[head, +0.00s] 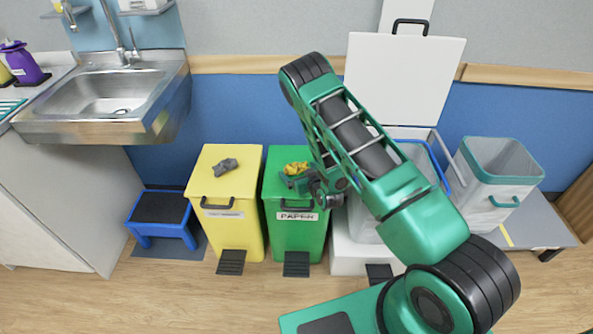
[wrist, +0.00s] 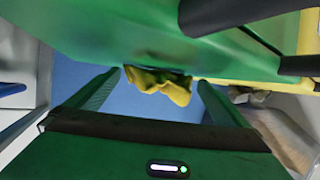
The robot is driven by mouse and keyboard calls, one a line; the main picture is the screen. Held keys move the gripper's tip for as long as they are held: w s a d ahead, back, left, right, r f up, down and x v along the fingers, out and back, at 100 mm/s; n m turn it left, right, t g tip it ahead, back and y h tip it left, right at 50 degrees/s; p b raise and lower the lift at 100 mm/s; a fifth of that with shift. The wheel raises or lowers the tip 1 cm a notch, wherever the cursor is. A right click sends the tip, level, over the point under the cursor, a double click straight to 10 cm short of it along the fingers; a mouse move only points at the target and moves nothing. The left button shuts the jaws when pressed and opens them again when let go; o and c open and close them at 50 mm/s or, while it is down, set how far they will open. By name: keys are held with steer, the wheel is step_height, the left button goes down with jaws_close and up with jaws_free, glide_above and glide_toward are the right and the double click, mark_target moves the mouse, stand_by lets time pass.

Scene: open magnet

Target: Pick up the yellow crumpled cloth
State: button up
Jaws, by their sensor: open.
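The yellow crumpled cloth (head: 297,168) lies on the lid of the green bin (head: 290,214), toward its back. In the head view my gripper (head: 293,181) is low over the lid, just in front of the cloth and partly covering it. In the wrist view the cloth (wrist: 160,86) shows between the two spread fingers of my gripper (wrist: 159,79), near their tips. The gripper is open. Whether a finger touches the cloth cannot be told.
A yellow bin (head: 224,224) with a grey crumpled piece (head: 226,167) on its lid stands left of the green bin. A blue step stool (head: 162,213) and a sink (head: 108,95) are further left. Right are an open-lidded white bin (head: 404,80) and a clear bin (head: 497,178).

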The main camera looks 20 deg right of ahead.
steer(key=shift+w, duration=0.25)
steer(key=c, duration=1)
